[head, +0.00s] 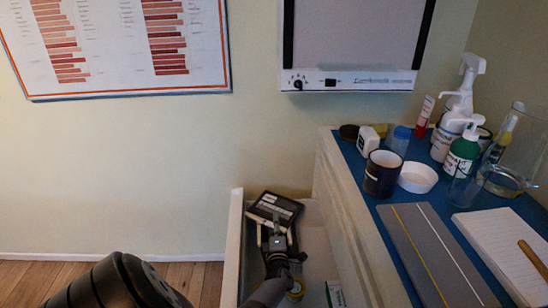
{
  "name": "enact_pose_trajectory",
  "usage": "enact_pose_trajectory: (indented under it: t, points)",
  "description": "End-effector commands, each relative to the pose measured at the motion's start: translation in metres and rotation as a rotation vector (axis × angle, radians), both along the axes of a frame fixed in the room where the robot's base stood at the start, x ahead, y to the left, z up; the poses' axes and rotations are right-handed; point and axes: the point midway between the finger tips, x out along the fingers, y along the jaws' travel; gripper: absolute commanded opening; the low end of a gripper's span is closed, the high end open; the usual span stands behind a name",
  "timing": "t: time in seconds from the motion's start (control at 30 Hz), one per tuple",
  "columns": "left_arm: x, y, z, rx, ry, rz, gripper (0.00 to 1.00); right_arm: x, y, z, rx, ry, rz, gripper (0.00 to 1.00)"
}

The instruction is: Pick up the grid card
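A flat, dark-edged, card-like thing (274,208) with a pale label lies tilted at the far end of an open white drawer (234,250). I cannot tell if it is the grid card, as no grid pattern is clear. My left gripper (275,232) reaches down into the drawer, just in front of this thing's near edge. Its two fingers look spread apart, with nothing clearly between them. Whether they touch the thing is unclear. My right gripper is not in view.
The blue-topped cabinet (376,208) on the right carries bottles, a dark cup (382,174), a glass jar (515,150), a grey board (436,255) and a lined pad (495,240).

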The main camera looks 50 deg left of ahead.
Motion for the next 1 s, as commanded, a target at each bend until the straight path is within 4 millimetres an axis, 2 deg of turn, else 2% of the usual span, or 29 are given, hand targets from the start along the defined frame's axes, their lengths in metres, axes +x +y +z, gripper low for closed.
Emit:
enact_pose_trajectory:
  t: [0.17,0.33,0.6,1.0]
  points:
    - [0.012,0.014,-0.005,0.001,-0.001,0.001,0.30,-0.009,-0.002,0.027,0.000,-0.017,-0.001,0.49]
    - [0.024,0.027,-0.004,0.001,-0.001,0.000,0.30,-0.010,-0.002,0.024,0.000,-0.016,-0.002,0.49]
    - [0.025,0.029,-0.003,0.000,0.000,0.000,0.30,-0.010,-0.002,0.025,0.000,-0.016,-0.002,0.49]
    - [0.025,0.029,-0.003,0.000,0.000,0.000,0.03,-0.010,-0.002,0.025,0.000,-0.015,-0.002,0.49]
